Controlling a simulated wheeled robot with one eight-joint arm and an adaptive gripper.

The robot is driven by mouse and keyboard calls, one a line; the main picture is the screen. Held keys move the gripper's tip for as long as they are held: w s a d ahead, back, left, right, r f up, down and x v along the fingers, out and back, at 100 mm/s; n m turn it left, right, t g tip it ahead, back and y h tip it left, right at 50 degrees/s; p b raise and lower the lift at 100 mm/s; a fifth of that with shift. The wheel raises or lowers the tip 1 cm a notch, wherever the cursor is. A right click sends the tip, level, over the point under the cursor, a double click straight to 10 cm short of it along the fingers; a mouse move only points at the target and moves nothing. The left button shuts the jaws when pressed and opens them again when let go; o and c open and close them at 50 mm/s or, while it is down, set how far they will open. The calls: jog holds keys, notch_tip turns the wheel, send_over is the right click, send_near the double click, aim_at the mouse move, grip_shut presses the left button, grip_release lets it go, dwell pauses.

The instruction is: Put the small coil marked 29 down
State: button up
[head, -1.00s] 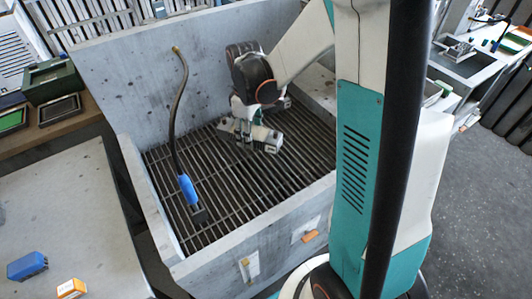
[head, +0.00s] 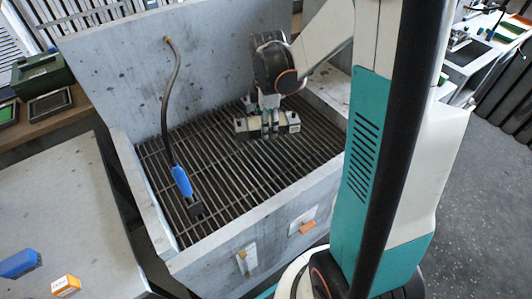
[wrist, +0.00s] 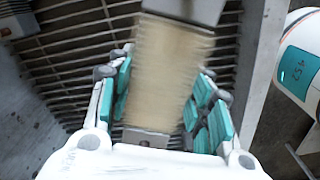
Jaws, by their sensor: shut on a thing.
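My gripper (head: 268,128) is over the dark slatted grate (head: 215,190) inside a grey open-topped bin. It is shut on a long block-like thing, which I take to be the small coil (head: 293,121); no 29 can be read on it. In the head view it lies roughly level across the jaws, with pale ends showing on both sides. In the wrist view the coil (wrist: 170,65) is a blurred beige block between the teal finger pads. Whether it touches the grate I cannot tell.
A hose with a blue handle (head: 182,181) stands at the left of the grate. The bin's high back wall (head: 110,70) and front wall (head: 240,245) enclose it. A blue block (head: 20,263) and an orange box (head: 66,285) sit on the left table. The grate's front is clear.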

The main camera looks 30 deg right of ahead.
aim_at(267, 158)
notch_tip(267, 158, down, 13)
jog(key=b, duration=0.4)
jog(key=shift+f, duration=0.2)
jog(key=o, duration=1.4)
jog(key=shift+r, duration=0.1)
notch_tip(267, 158, up, 12)
jog(key=p, duration=0.4)
jog(key=shift+r, duration=0.1)
